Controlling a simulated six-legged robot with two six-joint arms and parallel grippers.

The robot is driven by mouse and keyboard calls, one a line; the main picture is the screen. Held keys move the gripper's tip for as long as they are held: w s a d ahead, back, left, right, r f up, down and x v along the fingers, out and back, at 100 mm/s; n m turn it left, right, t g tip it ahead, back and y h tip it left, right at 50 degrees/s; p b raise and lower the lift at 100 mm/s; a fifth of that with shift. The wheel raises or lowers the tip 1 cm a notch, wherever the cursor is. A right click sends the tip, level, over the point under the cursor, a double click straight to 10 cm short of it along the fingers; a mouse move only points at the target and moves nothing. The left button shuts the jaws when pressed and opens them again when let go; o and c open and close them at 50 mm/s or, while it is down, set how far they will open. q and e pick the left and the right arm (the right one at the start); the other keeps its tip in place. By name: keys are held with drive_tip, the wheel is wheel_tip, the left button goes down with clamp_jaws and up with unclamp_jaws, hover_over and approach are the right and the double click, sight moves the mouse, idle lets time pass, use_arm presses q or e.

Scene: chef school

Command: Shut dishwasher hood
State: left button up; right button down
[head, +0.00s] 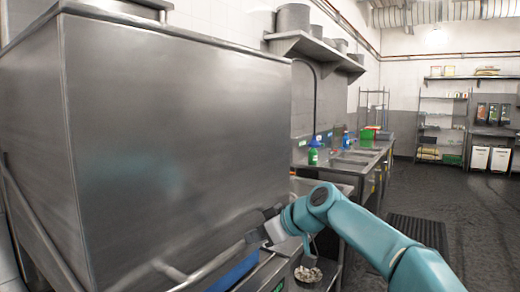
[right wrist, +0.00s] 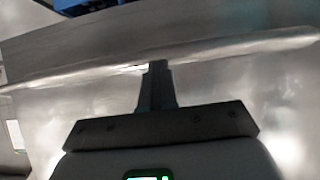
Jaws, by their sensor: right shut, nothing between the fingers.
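The dishwasher hood (head: 175,150) is a large steel box filling the left of the head view. A steel handle bar (head: 212,265) runs along its lower front; it also crosses the right wrist view (right wrist: 230,50). Something blue (head: 236,271) shows below the hood's lower edge, behind the bar. My right gripper (head: 252,236) is at the bar's right end. It is shut and empty, and its fingertips (right wrist: 157,66) overlap the bar in the right wrist view. I cannot tell whether they press on it. My left gripper is not in view.
A steel counter with sinks (head: 350,158) and a green bottle (head: 313,152) runs back along the wall, right of the hood. A wall shelf (head: 312,43) holds pots above it. A dark floor mat (head: 417,230) lies right. The floor beyond is open.

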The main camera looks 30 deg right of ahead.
wheel_tip(320, 180, down, 15)
drive_tip(key=b, duration=1.1)
drive_tip(key=shift+w+b, duration=0.15)
drive_tip(key=shift+b, duration=0.25)
drive_tip(key=shift+f, duration=0.1)
